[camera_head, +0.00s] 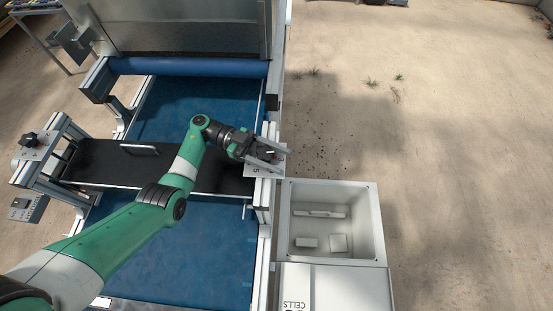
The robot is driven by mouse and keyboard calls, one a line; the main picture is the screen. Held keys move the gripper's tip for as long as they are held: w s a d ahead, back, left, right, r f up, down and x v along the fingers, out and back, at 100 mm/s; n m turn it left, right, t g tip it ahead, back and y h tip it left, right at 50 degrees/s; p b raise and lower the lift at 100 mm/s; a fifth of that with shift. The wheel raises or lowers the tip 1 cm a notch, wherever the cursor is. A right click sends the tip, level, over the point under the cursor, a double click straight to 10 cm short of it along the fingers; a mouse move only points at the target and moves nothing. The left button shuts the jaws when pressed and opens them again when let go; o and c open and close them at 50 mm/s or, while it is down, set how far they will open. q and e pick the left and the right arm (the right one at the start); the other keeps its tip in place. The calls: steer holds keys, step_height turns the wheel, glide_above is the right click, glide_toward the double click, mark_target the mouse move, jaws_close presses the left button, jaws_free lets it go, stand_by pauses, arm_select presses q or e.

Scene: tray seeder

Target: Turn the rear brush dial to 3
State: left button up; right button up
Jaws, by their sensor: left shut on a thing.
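My left gripper (274,158) reaches across the machine from the lower left. Its two grey fingers are closed around a small dark dial (269,154) with a bit of red on it. This dial sits on a light plate (264,171) with printed marks, on the right side rail. The fingers hide much of the dial and plate, and I cannot read its setting. A second black dial (29,139) stands on a similar plate at the left end of the dark cross housing (110,165). My right gripper is out of view.
A blue belt (185,108) runs under the housing, with a blue roller (190,67) behind. An open white box (335,188) with small blocks inside is just right of the rail. A grey control box (29,208) hangs at the left. Bare floor lies to the right.

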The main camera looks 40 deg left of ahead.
arm_select(q)
steer(key=shift+s+d+f+m+g+h+b, duration=0.1)
steer(key=shift+m+g+h+b, duration=0.05)
steer(key=shift+m+g+b, duration=0.45)
steer(key=shift+s+m+g+h+b, duration=0.15)
steer(key=shift+m+g+b, duration=0.15)
steer(key=shift+g+b, duration=0.35)
steer(key=o, duration=1.4)
steer(key=shift+c, duration=0.2)
